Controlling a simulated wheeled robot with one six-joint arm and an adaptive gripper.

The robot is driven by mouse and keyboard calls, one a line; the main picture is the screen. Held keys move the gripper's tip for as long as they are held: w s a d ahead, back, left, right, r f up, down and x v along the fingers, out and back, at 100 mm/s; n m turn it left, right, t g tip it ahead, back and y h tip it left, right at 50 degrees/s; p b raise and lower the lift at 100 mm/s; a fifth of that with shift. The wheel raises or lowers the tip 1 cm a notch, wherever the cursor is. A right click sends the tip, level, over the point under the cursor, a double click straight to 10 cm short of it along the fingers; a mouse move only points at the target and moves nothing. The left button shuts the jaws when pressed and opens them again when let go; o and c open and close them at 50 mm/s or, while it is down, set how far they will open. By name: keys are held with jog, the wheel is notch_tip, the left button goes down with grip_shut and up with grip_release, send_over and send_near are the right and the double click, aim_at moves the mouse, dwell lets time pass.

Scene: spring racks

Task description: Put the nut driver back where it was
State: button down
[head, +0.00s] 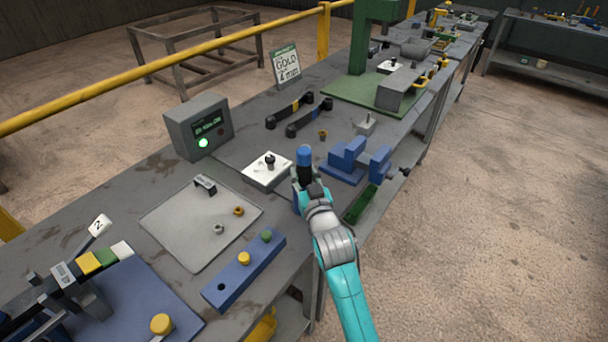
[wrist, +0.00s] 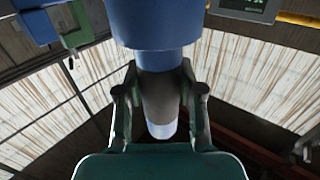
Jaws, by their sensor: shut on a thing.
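My gripper (head: 303,177) is shut on the nut driver (head: 304,155), above the bench near its front edge. The nut driver has a blue handle that sticks up out of the fingers in the head view. In the wrist view the fingers (wrist: 160,92) close on its grey shaft, with the blue handle (wrist: 155,25) at the top of the picture and a pale end lower down. A blue block (head: 243,272) lies to the front left, with a yellow and a green peg and one empty dark hole. Which place the driver came from cannot be told.
A white block with a black knob (head: 267,170) stands just left of my gripper. A blue vise (head: 345,160) and a green tray (head: 361,203) are to the right. A grey plate (head: 180,235) with small parts lies left. A control box (head: 198,124) stands behind.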

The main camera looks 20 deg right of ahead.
jog(key=c, duration=0.7)
grip_release()
jog(key=shift+f, duration=0.15)
jog(key=shift+r, duration=0.2)
jog(key=s, duration=1.2)
jog(key=shift+a, duration=0.3)
